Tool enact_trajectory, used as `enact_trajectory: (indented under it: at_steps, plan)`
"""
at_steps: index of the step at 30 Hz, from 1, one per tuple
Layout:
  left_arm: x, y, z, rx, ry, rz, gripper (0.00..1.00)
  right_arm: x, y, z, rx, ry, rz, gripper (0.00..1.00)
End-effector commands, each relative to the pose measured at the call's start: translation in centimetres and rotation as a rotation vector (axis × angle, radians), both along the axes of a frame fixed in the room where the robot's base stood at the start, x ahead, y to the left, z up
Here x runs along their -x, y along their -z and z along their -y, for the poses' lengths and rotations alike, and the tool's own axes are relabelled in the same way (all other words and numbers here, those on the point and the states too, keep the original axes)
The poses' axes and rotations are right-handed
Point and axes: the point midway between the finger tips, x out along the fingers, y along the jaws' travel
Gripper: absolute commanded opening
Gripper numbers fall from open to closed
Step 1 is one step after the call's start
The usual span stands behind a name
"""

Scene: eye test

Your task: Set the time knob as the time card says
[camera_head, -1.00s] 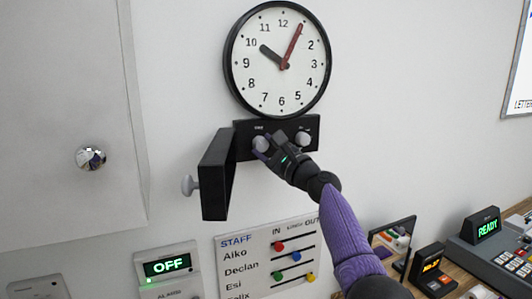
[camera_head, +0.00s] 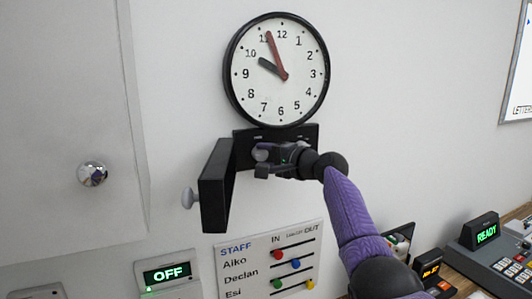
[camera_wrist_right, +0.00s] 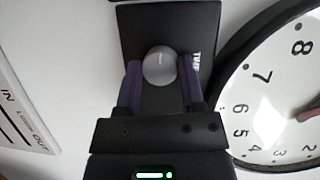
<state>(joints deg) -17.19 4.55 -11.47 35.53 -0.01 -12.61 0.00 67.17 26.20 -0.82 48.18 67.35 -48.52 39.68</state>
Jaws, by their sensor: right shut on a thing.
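The time knob (camera_head: 259,154) is a round grey knob on a black panel (camera_head: 243,137) under the wall clock. My right gripper (camera_head: 268,160) is shut on it; the wrist view shows the knob (camera_wrist_right: 159,66) between the two purple fingers, beside a partly hidden label. The clock (camera_head: 302,89) has a black hour hand (camera_head: 270,66) near 10 and a red minute hand (camera_head: 275,52) just past 11. I cannot make out a time card. My left gripper is not in view.
The panel's black cover (camera_head: 215,187) stands open to the left, with a grey knob (camera_head: 188,198) on it. A staff board (camera_head: 235,265) and an OFF display (camera_head: 167,272) are below. A white cabinet door (camera_head: 60,110) is at left. A desk with devices is at lower right.

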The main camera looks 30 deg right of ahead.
Motion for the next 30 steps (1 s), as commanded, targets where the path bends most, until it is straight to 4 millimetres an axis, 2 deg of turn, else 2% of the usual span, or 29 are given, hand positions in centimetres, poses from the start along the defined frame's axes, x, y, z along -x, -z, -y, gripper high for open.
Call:
enact_trajectory:
  at_steps: [9,26,27,30]
  plan:
    - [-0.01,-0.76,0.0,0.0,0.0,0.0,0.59,-0.01,0.03,-0.03,0.116,-0.001,-0.01,0.0]
    - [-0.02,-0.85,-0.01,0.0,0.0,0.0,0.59,0.0,0.11,-0.05,0.142,0.0,-0.011,0.0]
    - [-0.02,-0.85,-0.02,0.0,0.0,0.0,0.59,0.0,0.11,-0.05,0.142,0.0,-0.011,0.56]
    - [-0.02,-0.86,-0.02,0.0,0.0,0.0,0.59,-0.01,0.08,-0.05,0.142,-0.001,-0.011,0.77]
